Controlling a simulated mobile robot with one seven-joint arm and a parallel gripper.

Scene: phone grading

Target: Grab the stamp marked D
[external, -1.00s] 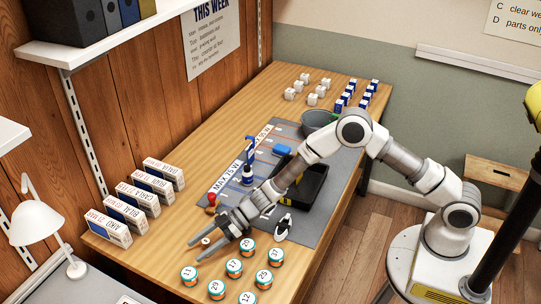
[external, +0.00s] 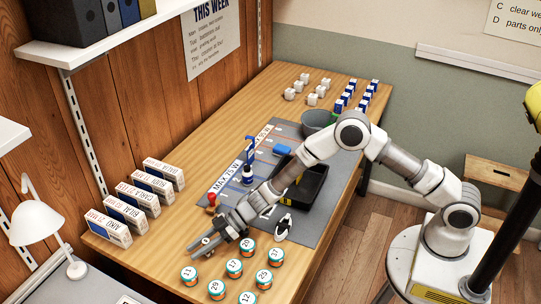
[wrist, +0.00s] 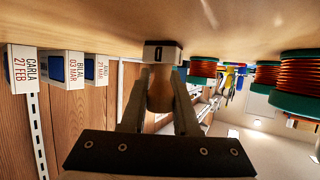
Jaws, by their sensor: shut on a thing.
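A stamp (wrist: 161,54) with a pale block and a rounded wooden handle is between the fingers of my gripper (wrist: 160,90) in the wrist view. A small dark mark on its block looks like a D, but is too small to be certain. The fingers are shut on the handle. In the external view my gripper (external: 204,246) is low over the near left part of the table, with the stamp (external: 206,240) at its tips. The block appears to touch the table.
Several numbered round spools (external: 234,267) stand close to my gripper, toward the front. Several white name-and-date boxes (external: 110,228) line the wall side. A grey mat (external: 225,188) with a black tray (external: 312,184) lies behind. Bare wood lies between boxes and gripper.

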